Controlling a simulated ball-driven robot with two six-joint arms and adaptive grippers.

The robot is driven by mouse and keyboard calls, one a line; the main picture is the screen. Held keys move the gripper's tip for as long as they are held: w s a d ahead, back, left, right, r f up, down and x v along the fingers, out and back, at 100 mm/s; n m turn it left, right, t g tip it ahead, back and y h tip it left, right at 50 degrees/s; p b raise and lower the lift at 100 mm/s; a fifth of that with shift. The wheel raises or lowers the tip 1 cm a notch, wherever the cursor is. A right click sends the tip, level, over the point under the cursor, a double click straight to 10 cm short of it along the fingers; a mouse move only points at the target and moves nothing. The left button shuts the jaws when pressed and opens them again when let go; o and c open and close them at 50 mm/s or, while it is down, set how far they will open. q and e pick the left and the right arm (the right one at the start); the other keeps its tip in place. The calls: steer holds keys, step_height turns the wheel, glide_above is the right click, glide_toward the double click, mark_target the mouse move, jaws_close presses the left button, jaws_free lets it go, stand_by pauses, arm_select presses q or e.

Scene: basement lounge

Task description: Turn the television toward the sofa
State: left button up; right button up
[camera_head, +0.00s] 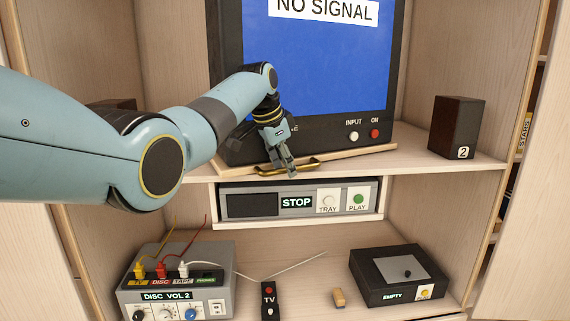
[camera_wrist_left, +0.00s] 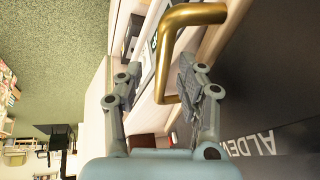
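The television (camera_head: 315,60) stands on a shelf with a blue screen reading "NO SIGNAL" and a dark case. It rests on a thin wooden board (camera_head: 366,152) with a brass handle (camera_head: 300,167) at its front edge. My left gripper (camera_head: 287,168) reaches down in front of the case to the handle and hides part of it. In the left wrist view, the bent brass handle (camera_wrist_left: 192,15) runs between the spread fingers of my left gripper (camera_wrist_left: 160,82). I cannot tell whether a finger touches it. My right gripper is out of view. The sofa is not identifiable.
A speaker marked 2 (camera_head: 457,127) stands right of the television. A disc player (camera_head: 265,203) sits below the board. A switch box (camera_head: 180,274) with plugs, a remote (camera_head: 269,300) and a black box reading "EMPTY" (camera_head: 385,290) are on the lower shelf. Cabinet walls flank both sides.

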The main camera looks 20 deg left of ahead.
arm_select(q)
steer(key=shift+s+a+r, duration=0.1)
steer(key=shift+r, duration=0.2)
steer(key=v, duration=1.1)
steer(key=shift+r, duration=0.15)
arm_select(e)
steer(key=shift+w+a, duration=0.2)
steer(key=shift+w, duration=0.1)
